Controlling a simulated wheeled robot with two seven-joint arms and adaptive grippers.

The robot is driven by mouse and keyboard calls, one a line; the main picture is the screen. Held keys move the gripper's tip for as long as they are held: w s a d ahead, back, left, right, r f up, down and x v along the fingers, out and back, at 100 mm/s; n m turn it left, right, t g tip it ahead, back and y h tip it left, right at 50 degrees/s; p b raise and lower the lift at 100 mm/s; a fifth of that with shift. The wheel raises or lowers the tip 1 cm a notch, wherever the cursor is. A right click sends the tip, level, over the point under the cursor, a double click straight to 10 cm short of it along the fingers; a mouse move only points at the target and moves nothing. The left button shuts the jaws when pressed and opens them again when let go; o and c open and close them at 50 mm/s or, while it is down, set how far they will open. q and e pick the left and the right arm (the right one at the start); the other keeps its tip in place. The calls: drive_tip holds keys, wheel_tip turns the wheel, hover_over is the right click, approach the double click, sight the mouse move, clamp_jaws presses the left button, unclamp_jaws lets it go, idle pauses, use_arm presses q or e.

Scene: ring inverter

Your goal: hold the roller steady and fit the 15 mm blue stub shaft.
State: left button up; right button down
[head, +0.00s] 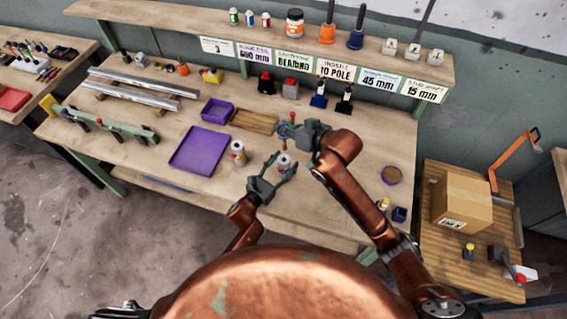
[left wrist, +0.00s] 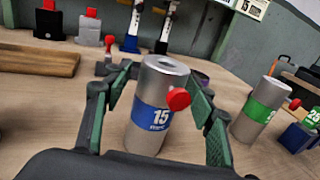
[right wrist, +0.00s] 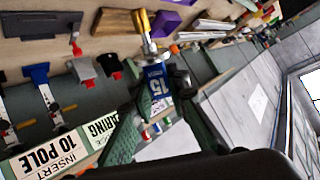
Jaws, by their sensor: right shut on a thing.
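A grey metal roller (head: 284,168) with a blue 15 mm band and a red knob stands upright on the bench. It is also in the left wrist view (left wrist: 150,120). My left gripper (head: 277,177) has its fingers on both sides of it, with small gaps showing, so it looks open around the roller. My right gripper (head: 297,128) is above and behind the roller. In the right wrist view it is shut on the stub shaft (right wrist: 156,76), which has a blue 15 band and a gold-coloured end. The shaft is mostly hidden in the head view.
A second grey cylinder (head: 238,155) stands to the left. A green-banded cylinder (left wrist: 258,110) stands right in the left wrist view. Purple trays (head: 190,165) and a brown board (head: 255,122) lie behind and left. A label shelf (head: 200,25) runs along the back.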

use_arm(q)
clamp_jaws()
idle(0.4)
use_arm(e)
drive_tip(key=shift+w+a+f+n+t+y, duration=0.1)
drive_tip(key=shift+a+f+n+t+y, duration=0.1)
drive_tip(key=shift+f+n+t+y, duration=0.15)
drive_tip(key=shift+a+f+n+t+y, duration=0.1)
drive_tip(key=shift+f+n+t+y, duration=0.25)
drive_tip(key=shift+n+t+y, duration=0.25)
drive_tip(key=shift+s+f+n+t+y, duration=0.1)
drive_tip(key=shift+s+n+t+y, duration=0.3)
drive_tip(key=shift+n+t+y, duration=0.2)
drive_tip(key=shift+s+d+n+t+y, duration=0.35)
drive_tip(key=shift+s+d+n+t, duration=0.1)
drive_tip(key=shift+s+t, duration=0.15)
